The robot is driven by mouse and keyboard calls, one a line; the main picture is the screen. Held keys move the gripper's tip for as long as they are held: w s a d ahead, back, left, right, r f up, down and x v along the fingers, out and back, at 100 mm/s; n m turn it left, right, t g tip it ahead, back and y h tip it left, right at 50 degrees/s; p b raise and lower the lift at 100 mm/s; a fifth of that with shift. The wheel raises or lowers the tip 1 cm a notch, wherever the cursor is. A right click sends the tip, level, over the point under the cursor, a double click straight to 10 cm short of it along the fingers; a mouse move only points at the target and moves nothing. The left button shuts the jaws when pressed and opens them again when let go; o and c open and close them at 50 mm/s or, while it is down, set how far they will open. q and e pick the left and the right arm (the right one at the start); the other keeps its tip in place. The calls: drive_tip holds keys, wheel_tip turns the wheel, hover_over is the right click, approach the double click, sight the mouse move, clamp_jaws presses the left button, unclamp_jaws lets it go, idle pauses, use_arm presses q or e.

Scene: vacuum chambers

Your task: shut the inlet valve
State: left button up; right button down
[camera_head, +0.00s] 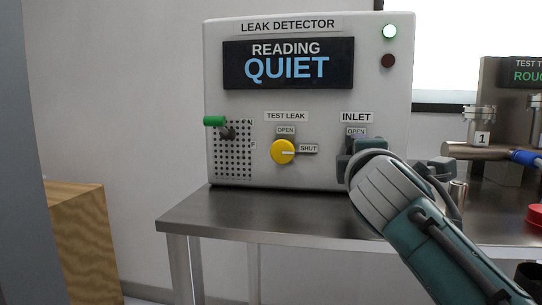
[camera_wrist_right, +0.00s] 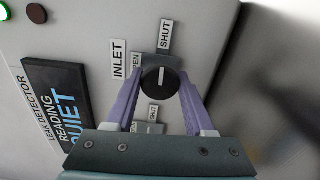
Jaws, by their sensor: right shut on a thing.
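The inlet valve is a round black knob (camera_wrist_right: 161,83) on the leak detector's front panel. Its white mark points toward the SHUT label (camera_wrist_right: 165,35) in the right wrist view. The OPEN label (camera_wrist_right: 136,66) lies left of the knob there, partly covered by a finger. My right gripper (camera_wrist_right: 160,92) has its two purple fingers on opposite sides of the knob and is shut on it. In the head view my right gripper (camera_head: 357,146) hides the knob below the INLET label (camera_head: 356,118). My left gripper is not in view.
The leak detector (camera_head: 230,115) stands on a steel table (camera_head: 230,215); its display reads QUIET. A yellow test leak knob (camera_head: 283,151) and a green-handled lever (camera_head: 215,121) are left of the inlet. The green lamp (camera_head: 390,31) is lit. Chamber piping (camera_head: 480,150) stands at right.

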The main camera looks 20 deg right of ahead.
drive_tip(key=shift+m, duration=0.3)
drive_tip(key=shift+c, duration=1.3)
unclamp_jaws()
drive_tip(key=p+v, duration=0.1)
drive_tip(key=v, duration=0.9)
drive_tip(key=shift+p, duration=0.35)
